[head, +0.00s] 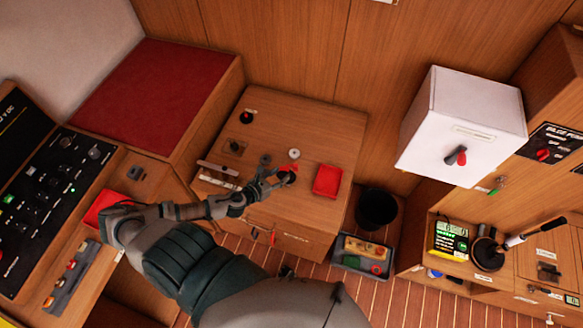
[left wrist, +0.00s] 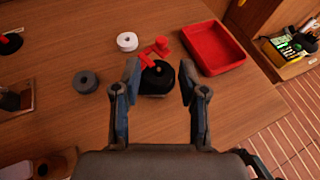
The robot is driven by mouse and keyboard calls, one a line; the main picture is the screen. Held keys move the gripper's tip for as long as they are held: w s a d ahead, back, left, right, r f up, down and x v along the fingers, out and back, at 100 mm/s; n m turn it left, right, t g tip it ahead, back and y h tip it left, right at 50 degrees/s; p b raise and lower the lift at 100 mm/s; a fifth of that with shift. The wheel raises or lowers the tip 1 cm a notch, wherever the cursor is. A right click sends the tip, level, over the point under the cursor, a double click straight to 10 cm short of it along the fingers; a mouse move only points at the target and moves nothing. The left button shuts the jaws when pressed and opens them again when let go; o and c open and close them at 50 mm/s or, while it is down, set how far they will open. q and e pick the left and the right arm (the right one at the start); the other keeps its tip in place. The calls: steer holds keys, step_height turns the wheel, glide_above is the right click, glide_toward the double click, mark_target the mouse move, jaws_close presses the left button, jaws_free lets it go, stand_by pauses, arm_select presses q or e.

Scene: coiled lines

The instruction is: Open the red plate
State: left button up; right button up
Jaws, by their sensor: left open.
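A black round fitting (left wrist: 158,78) stands on the wooden counter, with a small red piece (left wrist: 154,52) at its far side. They also show in the head view as the black fitting (head: 287,179) and red piece (head: 293,168). I cannot tell if the red piece is attached. My left gripper (left wrist: 159,68) is open, its fingers on either side of the black fitting, with nothing clearly held; in the head view the gripper (head: 272,181) reaches in from the left. A red open tray (left wrist: 214,47) lies right of it. No flat red plate is clearly distinguishable. My right gripper is out of view.
A white ring (left wrist: 127,41) and a grey ring (left wrist: 88,82) lie near the fitting. A black bin (head: 376,208) and a box of items (head: 346,259) stand on the floor to the right. A control panel (head: 47,190) is at the left.

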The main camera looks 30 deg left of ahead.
mark_target(295, 166)
arm_select(q)
steer(key=x, duration=0.7)
steer(key=shift+w+d, duration=0.1)
steer(key=shift+w, duration=0.1)
jaws_close()
